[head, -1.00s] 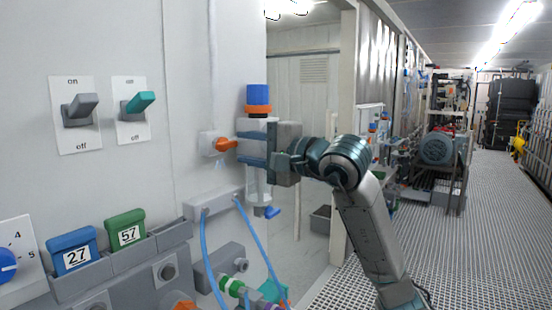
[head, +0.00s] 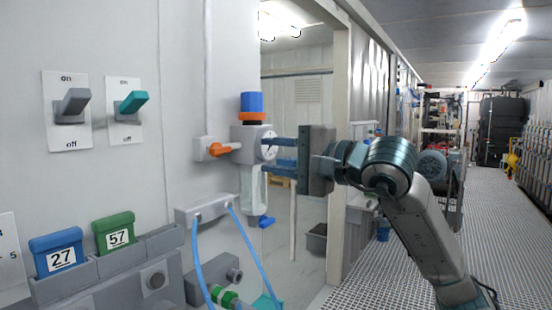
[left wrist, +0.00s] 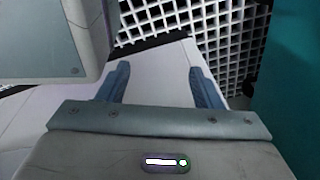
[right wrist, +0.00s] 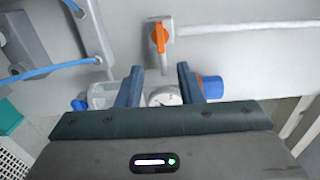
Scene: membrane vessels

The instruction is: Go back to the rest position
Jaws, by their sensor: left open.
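My right gripper (head: 268,156) is level with the wall-mounted filter unit, with its blue fingers pointing left at it. The unit has a grey head (head: 243,146) with a round gauge (head: 269,145), a blue and orange cap (head: 252,106) and a clear bowl (head: 252,188). In the right wrist view the fingers (right wrist: 160,84) are apart, and the gauge (right wrist: 164,97) shows in the gap beyond them. Nothing is clamped between them. My left gripper (left wrist: 160,85) is seen only in the left wrist view, open and empty above a pale surface and white grating.
An orange valve handle (head: 219,150) sits left of the unit. Blue hoses (head: 200,262) hang below it. Two switches (head: 72,106) and the blue 27 (head: 56,252) and green 57 (head: 115,234) holders are on the left wall. The grated aisle (head: 500,230) at right is clear.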

